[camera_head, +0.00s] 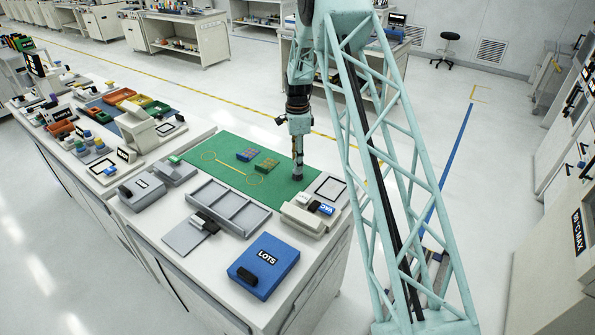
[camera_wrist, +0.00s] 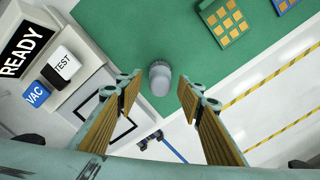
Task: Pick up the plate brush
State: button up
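A small grey round-topped object that looks like the plate brush (camera_wrist: 159,78) stands on the green mat (camera_wrist: 125,40) near its edge in the wrist view. My gripper (camera_wrist: 158,90) is open, with one finger on each side of the picture. The grey object shows between and just beyond the fingertips, with visible gaps on both sides. In the head view, my gripper (camera_head: 298,160) points down over the right end of the green mat.
A READY device (camera_wrist: 20,50) with TEST (camera_wrist: 64,64) and VAC (camera_wrist: 37,94) blocks is at left in the wrist view. Two gridded plates (camera_head: 247,155) lie on the mat.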

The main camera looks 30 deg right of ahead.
jog(key=shift+f, duration=1.25)
jog(key=shift+c, duration=0.6)
jog(key=c, duration=1)
jog(key=shift+r, duration=0.15)
jog(key=shift+r, duration=4.9)
